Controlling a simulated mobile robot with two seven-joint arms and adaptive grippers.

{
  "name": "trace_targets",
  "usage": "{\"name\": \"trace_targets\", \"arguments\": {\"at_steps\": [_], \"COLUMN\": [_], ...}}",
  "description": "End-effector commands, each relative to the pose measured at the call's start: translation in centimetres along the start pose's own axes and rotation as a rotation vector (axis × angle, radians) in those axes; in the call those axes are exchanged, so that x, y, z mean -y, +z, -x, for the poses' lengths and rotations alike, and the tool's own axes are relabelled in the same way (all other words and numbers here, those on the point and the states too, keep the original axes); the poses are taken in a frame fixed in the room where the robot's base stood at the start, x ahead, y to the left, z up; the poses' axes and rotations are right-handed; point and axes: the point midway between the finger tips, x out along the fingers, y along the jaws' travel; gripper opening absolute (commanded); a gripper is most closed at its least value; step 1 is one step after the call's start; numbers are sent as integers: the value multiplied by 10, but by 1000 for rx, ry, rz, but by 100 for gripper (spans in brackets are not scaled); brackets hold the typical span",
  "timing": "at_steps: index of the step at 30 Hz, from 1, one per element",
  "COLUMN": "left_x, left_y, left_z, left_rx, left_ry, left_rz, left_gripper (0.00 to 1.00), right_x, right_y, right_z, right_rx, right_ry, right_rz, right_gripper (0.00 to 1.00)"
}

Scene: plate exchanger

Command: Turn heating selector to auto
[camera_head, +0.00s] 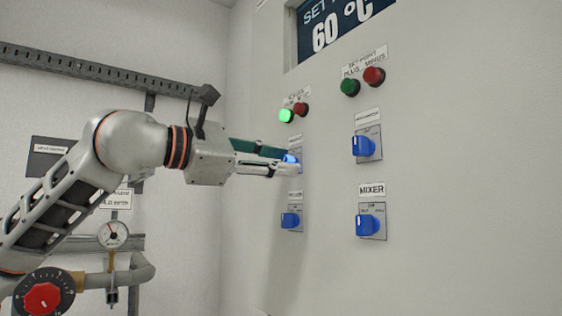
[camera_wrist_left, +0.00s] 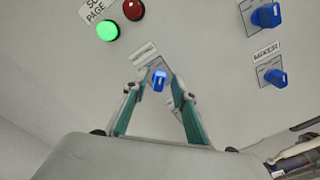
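A blue selector knob (camera_head: 291,159) sits on a small grey plate on the white panel, in the left column of selectors. Its label is too small to read, so I cannot tell if it is the heating selector. My left gripper (camera_head: 290,163) reaches it from the left and partly hides it. In the left wrist view the same knob (camera_wrist_left: 159,82) lies between the fingertips of my left gripper (camera_wrist_left: 155,86), with a gap on both sides. The gripper is open around it. My right gripper does not show.
Other blue selectors are below it (camera_head: 290,220), at upper right (camera_head: 364,147) and at MIXER (camera_head: 367,225). A lit green button (camera_head: 286,115) and a red one (camera_head: 301,109) are above. A display (camera_head: 344,24) reads 60 °C. A gauge (camera_head: 113,234) and pipes are left.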

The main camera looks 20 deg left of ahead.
Motion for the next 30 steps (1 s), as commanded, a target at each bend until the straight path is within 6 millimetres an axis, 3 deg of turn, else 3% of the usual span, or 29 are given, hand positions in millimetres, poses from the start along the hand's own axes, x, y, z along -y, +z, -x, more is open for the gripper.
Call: {"name": "trace_targets", "arguments": {"at_steps": [15,21,30], "left_x": [0,0,1], "left_y": [-1,-1,-1], "left_z": [94,111,114], "left_rx": [-2,-1,-1], "left_ry": [1,-1,-3], "left_rz": [-1,0,0], "left_gripper": [27,27,27], "right_x": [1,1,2], "right_y": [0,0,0], "right_z": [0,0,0], "right_rx": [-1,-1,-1], "right_ry": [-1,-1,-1], "right_rz": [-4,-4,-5], "right_gripper": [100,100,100]}}
